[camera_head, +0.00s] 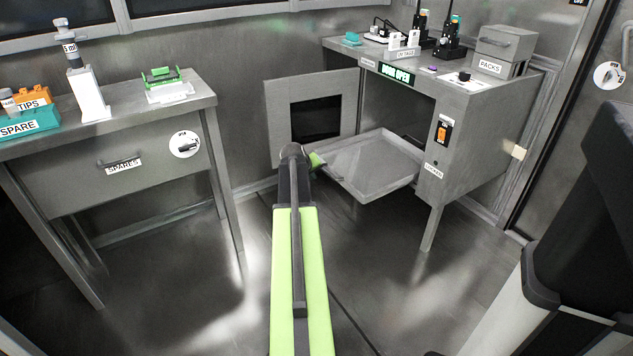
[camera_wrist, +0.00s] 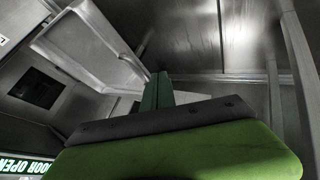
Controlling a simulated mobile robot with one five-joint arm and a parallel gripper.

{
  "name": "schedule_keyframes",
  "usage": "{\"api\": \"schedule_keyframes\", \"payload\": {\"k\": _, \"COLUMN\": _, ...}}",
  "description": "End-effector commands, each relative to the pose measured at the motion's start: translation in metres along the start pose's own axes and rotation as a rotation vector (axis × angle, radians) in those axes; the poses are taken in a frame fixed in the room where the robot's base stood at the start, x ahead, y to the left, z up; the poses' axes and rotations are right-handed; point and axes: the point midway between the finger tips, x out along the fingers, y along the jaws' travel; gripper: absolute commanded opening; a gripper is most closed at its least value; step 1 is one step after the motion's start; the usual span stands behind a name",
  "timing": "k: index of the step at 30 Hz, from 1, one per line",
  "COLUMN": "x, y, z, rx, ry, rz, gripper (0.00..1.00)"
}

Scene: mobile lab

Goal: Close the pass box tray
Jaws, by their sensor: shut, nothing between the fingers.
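The pass box tray (camera_head: 365,165) is a shallow grey metal tray, pulled out of the pass box (camera_head: 480,135) below its counter. The pass box door (camera_head: 275,118), with a dark window, stands swung open to the left of the tray. My gripper (camera_head: 317,160) is at the tray's front left edge, close to its handle bar (camera_head: 333,174); contact cannot be told. In the wrist view the tray (camera_wrist: 85,45) shows at upper left, beyond the shut, empty green fingers of my gripper (camera_wrist: 157,85). My arm hides part of the door's lower edge.
A green "DOOR OPEN" sign (camera_head: 397,73) is on the pass box front. An orange switch (camera_head: 444,130) sits to its right. A bench (camera_head: 130,125) with a closed drawer stands at left. The floor (camera_head: 390,260) before the tray is clear. A dark chair-like object (camera_head: 590,210) is at right.

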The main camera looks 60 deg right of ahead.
Motion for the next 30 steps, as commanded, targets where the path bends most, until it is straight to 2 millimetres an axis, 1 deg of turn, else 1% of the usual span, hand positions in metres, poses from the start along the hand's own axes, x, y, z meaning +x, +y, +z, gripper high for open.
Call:
{"api": "schedule_keyframes", "payload": {"k": 1, "x": 0.009, "y": -0.002, "z": 0.001, "rx": 0.000, "ry": 0.000, "rz": 0.000, "gripper": 0.00}}
{"api": "schedule_keyframes", "payload": {"k": 5, "x": 0.032, "y": -0.004, "z": 0.002, "rx": 0.000, "ry": 0.000, "rz": 0.000, "gripper": 0.00}}
{"api": "schedule_keyframes", "payload": {"k": 9, "x": 0.063, "y": -0.005, "z": 0.002, "rx": 0.000, "ry": 0.000, "rz": 0.000, "gripper": 0.00}}
{"api": "schedule_keyframes", "payload": {"k": 14, "x": 0.099, "y": -0.005, "z": 0.002, "rx": 0.000, "ry": 0.000, "rz": -0.001, "gripper": 0.00}}
{"api": "schedule_keyframes", "payload": {"k": 15, "x": 0.104, "y": -0.002, "z": 0.001, "rx": 0.001, "ry": 0.000, "rz": -0.001, "gripper": 0.00}}
{"api": "schedule_keyframes", "payload": {"k": 16, "x": 0.099, "y": 0.009, "z": -0.003, "rx": 0.002, "ry": 0.000, "rz": -0.001, "gripper": 0.00}}
{"api": "schedule_keyframes", "payload": {"k": 18, "x": 0.101, "y": 0.023, "z": -0.004, "rx": 0.001, "ry": -0.001, "rz": 0.000, "gripper": 0.00}}
{"api": "schedule_keyframes", "payload": {"k": 21, "x": 0.105, "y": 0.032, "z": -0.005, "rx": 0.000, "ry": 0.000, "rz": -0.001, "gripper": 0.00}}
{"api": "schedule_keyframes", "payload": {"k": 24, "x": 0.106, "y": 0.035, "z": -0.005, "rx": -0.001, "ry": 0.000, "rz": -0.002, "gripper": 0.00}}
{"api": "schedule_keyframes", "payload": {"k": 30, "x": 0.106, "y": 0.035, "z": -0.004, "rx": -0.002, "ry": 0.001, "rz": -0.002, "gripper": 0.00}}
